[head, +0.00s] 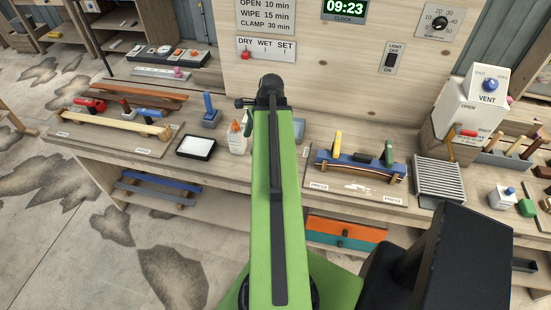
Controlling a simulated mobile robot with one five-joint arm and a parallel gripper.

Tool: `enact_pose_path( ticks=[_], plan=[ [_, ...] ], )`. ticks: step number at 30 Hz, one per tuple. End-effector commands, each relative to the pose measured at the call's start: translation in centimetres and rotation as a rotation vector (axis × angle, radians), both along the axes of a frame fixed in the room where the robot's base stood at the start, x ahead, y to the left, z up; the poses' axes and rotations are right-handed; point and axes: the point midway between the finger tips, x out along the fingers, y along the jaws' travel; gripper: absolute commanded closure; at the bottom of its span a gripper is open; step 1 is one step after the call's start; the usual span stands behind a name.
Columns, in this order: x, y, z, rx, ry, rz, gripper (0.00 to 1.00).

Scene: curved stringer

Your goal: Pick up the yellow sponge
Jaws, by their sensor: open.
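I cannot make out a clear yellow sponge. A small flat yellow thing (57,34) lies on a shelf at the far upper left, too small to identify. An upright yellow piece (338,141) stands at the left of a curved blue-and-wood stringer on the bench, and it looks more like a clamp. My green arm reaches up the middle of the head view to a black joint over the bench. My gripper's fingers do not show, and the arm hides part of the bench behind it.
The bench (240,179) holds a white pad (196,146), a glue bottle (236,139), a blue-handled tool in a holder (209,112) and a ribbed grey tray (439,180). A vent box (470,107) stands at right. The floor (60,215) at left is clear.

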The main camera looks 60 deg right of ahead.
Motion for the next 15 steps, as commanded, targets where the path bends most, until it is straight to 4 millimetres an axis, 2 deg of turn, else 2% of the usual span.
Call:
enact_pose_path(
  ticks=[1, 3, 6, 9, 15],
  plan=[
    [-2.9, -2.6, 0.5, 0.031, -0.005, -0.15, 0.35],
    [-5.9, -5.1, 0.9, 0.073, -0.011, -0.323, 0.35],
    [-9.0, -7.2, 1.2, 0.115, -0.02, -0.488, 0.35],
    [-10.5, -8.1, 1.4, 0.137, -0.025, -0.568, 0.35],
    [-10.6, -8.2, 0.9, 0.142, -0.025, -0.584, 0.35]
  ],
)
